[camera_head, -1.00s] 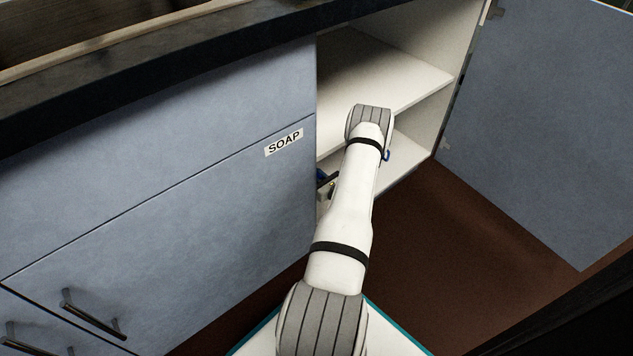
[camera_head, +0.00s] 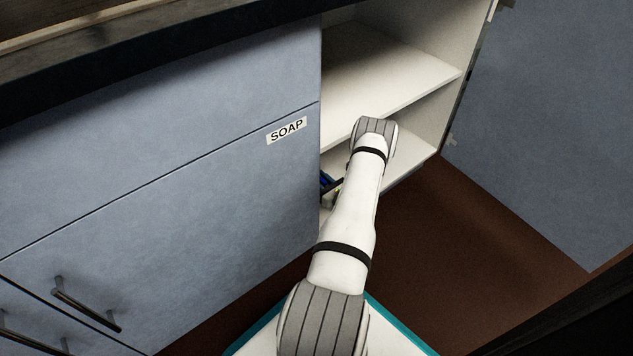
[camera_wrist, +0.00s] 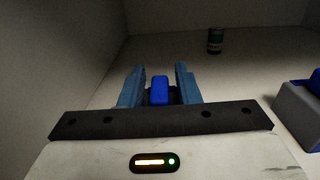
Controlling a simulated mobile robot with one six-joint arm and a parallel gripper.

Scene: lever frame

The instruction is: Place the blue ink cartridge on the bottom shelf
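The blue ink cartridge (camera_wrist: 159,88) shows in the wrist view between the two blue-grey fingers of my gripper (camera_wrist: 158,82). A narrow gap shows on each side of it, so the fingers are open around it. Its lower part is dark, and whether it rests on the surface is hard to tell. In the head view my wrist reaches into the open cabinet at the bottom shelf (camera_head: 408,158), under the middle shelf (camera_head: 385,70). My arm hides the cartridge there. Small blue and dark parts (camera_head: 326,183) show left of my wrist, too small to identify.
A dark can with a pale band (camera_wrist: 215,41) stands farther back inside. A grey object with a blue top (camera_wrist: 300,105) is close on the right in the wrist view. The cabinet door (camera_head: 555,130) stands open at right; the SOAP-labelled front (camera_head: 286,131) is at left.

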